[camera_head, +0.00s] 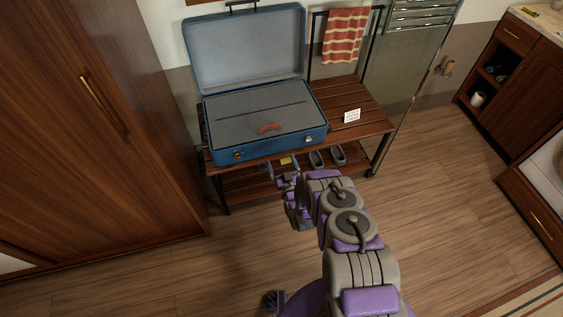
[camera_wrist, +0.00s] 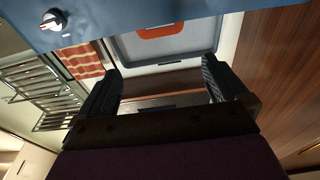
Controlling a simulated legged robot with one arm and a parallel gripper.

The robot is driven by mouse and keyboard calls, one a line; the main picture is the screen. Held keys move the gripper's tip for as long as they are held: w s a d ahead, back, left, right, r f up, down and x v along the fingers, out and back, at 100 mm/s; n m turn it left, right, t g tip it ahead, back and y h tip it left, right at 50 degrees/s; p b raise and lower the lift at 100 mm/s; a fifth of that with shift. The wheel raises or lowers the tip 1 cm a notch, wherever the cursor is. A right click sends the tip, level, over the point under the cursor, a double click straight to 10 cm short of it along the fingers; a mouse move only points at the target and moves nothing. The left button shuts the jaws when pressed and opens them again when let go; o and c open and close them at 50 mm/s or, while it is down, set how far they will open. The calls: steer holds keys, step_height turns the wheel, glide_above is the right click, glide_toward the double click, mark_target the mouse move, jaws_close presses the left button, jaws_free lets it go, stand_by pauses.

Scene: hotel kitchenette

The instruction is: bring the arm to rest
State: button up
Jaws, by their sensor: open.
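My arm reaches up from the bottom of the head view, and my gripper (camera_head: 285,180) is just in front of the wooden luggage rack, below the suitcase's front edge in the picture. In the wrist view my gripper (camera_wrist: 162,82) has its two dark fingers spread apart with nothing between them. The open blue suitcase (camera_head: 223,143) stands on the rack with its lid up. Its blue front wall also crosses the top of the wrist view (camera_wrist: 110,22). I cannot tell the exact gap between gripper and suitcase.
A red object (camera_head: 269,128) lies on the suitcase's grey inside. The slatted rack (camera_head: 360,100) holds a small white card (camera_head: 352,115), with grey shoes (camera_head: 338,155) on its lower shelf. A striped towel (camera_head: 345,35) hangs behind. A wooden wardrobe (camera_head: 60,130) stands left. Floor right is clear.

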steer(key=shift+a, duration=0.1)
stand_by(0.3)
steer(key=w+d+r+g+h, duration=0.1)
steer(key=w+d+r+g, duration=0.1)
steer(key=w+r, duration=0.35)
steer(key=w+d+r+g+h, duration=0.2)
steer(key=w+d+r+g, duration=0.15)
steer(key=r, duration=0.35)
steer(key=s+d+r+m+g+h, duration=0.1)
steer(key=s+d+r+g, duration=0.2)
steer(key=s+r, duration=0.5)
steer(key=s+d+r+m+g+h, duration=0.1)
steer(key=s+d+r+g, duration=0.2)
steer(key=s+r, duration=0.55)
steer(key=s+r+g, duration=0.3)
steer(key=s+r, duration=0.2)
steer(key=s, duration=0.9)
steer(key=s+d+r+g, duration=0.1)
steer(key=s+r+g, duration=0.2)
steer(key=s, duration=1.1)
steer(key=s+r+m+g, duration=0.1)
steer(key=s+r+g, duration=0.2)
steer(key=s+r, duration=0.5)
steer(key=s, duration=0.6)
steer(key=shift+s+d, duration=0.2)
steer(key=shift+d, duration=0.2)
steer(key=shift+r, duration=0.1)
steer(key=shift+c, duration=0.5)
